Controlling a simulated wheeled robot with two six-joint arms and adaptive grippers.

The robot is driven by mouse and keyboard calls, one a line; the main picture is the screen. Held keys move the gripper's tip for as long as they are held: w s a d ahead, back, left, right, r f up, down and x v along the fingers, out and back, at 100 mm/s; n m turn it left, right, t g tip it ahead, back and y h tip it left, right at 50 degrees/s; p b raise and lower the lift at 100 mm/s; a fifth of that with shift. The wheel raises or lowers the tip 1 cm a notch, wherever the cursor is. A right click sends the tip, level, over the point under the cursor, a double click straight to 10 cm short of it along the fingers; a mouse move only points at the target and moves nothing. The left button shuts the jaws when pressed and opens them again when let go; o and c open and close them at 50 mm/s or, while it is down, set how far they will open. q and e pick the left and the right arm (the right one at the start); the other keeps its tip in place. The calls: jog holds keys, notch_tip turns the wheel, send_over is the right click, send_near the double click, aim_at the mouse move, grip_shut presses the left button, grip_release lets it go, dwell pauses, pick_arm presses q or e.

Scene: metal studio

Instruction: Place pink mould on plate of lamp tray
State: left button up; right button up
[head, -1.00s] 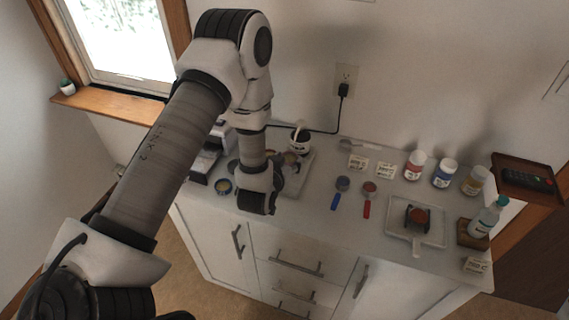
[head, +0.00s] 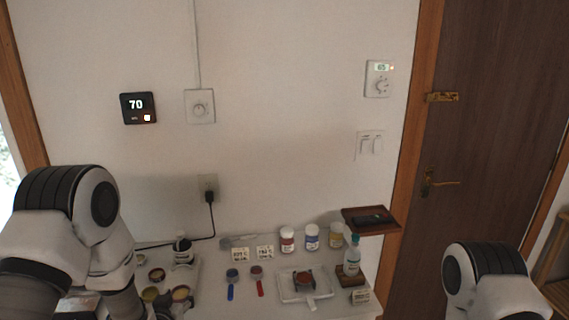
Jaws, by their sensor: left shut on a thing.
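My left arm comes in from the left, and its gripper (head: 162,314) is only partly in view at the bottom edge, beside round tins. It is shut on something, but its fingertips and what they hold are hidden. I cannot pick out a pink mould.
Several lidded jars (head: 312,238), a bottle (head: 352,256) and a wooden wall shelf (head: 372,226) are at the right.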

pick_arm(q)
jog(key=s+d+r+m+h, duration=0.1)
jog(key=s+d+h, duration=0.1)
jog(key=s+d, duration=0.6)
jog(key=w+a+f+n+y, duration=0.2)
jog(key=w+a, duration=0.5)
jog(key=a, duration=0.5)
jog(key=shift+a+f+y+p, duration=0.15)
jog(key=shift+f+y+p, duration=0.2)
jog(key=shift+y, duration=0.35)
